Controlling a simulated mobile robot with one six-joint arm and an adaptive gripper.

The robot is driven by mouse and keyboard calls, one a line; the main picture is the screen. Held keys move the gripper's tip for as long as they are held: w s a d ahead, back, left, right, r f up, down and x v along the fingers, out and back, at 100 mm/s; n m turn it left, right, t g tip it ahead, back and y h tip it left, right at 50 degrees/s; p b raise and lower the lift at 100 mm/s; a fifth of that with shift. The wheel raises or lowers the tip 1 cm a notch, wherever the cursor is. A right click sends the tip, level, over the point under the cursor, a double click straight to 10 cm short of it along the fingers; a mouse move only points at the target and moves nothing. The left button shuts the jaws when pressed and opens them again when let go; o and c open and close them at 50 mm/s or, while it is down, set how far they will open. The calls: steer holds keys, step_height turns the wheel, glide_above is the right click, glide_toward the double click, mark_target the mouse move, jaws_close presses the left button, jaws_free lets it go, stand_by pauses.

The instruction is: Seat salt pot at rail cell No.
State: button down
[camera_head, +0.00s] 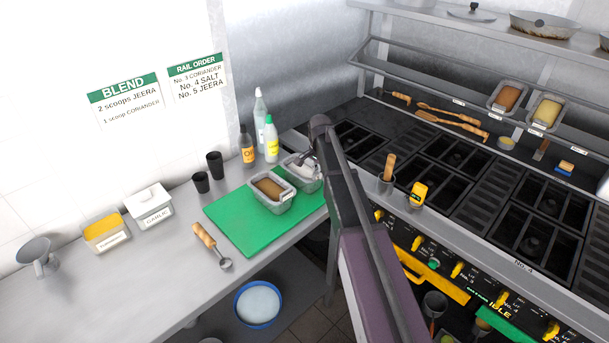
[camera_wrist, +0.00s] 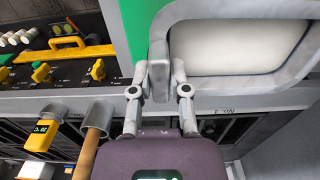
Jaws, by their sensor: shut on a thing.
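The salt pot, a grey metal pan with white contents (camera_head: 303,169), is at the far right corner of the green board, partly behind my arm. In the wrist view its white contents (camera_wrist: 235,47) and rim (camera_wrist: 250,90) fill the upper right. My gripper (camera_wrist: 160,72) is shut on a grey tab at the pot's edge; in the head view it (camera_head: 305,158) is at the pot. I cannot tell whether the pot touches the board. The rail (camera_head: 490,105) above the stove holds an orange-brown pot (camera_head: 507,97) and a yellow pot (camera_head: 546,112); its small labels are unreadable.
A pot of brown contents (camera_head: 271,189) stands on the green board (camera_head: 235,220) beside the salt pot. Bottles (camera_head: 270,140) stand behind. The stove (camera_head: 440,170) has a tool holder (camera_head: 386,184) at its front edge. A wall sign (camera_head: 198,78) reads No. 4 salt.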

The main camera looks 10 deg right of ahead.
steer(key=shift+r+p, duration=0.9)
steer(key=shift+r, duration=0.05)
steer(key=c, duration=1.1)
jaws_free()
steer(key=shift+c, duration=0.2)
jaws_close()
steer(key=shift+r+p, duration=2)
steer(key=shift+p, duration=0.05)
